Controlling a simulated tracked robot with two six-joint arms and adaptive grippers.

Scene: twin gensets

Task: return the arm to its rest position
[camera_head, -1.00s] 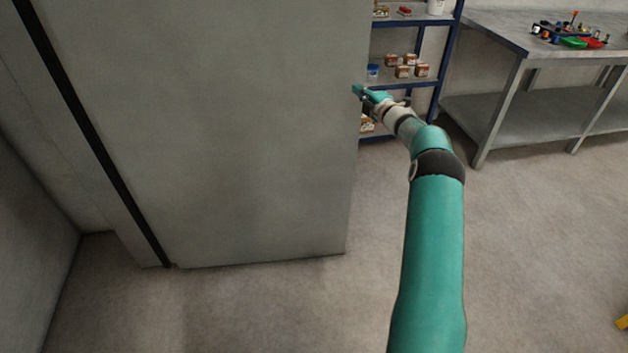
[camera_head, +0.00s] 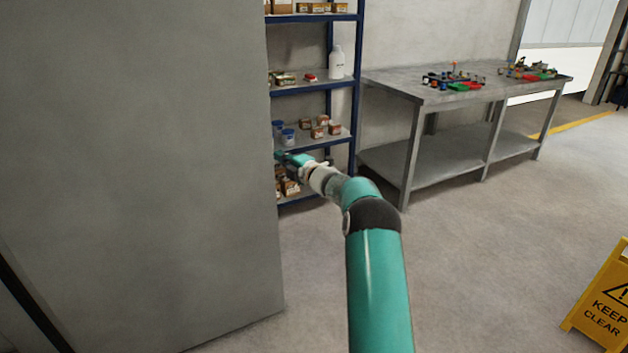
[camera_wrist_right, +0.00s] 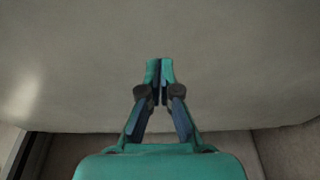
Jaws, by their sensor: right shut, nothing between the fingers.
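My right arm (camera_head: 378,285) reaches forward from the bottom of the head view, stretched out and bent a little to the left at its far end. My right gripper (camera_head: 283,156) is beside the right edge of the large grey panel, with the shelf behind it. In the right wrist view the gripper (camera_wrist_right: 160,72) has its fingertips together and nothing between them. A plain grey surface (camera_wrist_right: 80,60) fills most of that view beyond the fingers. I cannot tell whether the fingers touch it. My left gripper is not in view.
A tall grey panel (camera_head: 140,150) takes up the left. A blue shelf rack (camera_head: 354,85) with small boxes and a white bottle (camera_head: 337,62) stands behind. A metal workbench (camera_head: 385,84) is right of it. A yellow sign (camera_head: 603,300) stands at right. Floor between (camera_head: 480,260) is clear.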

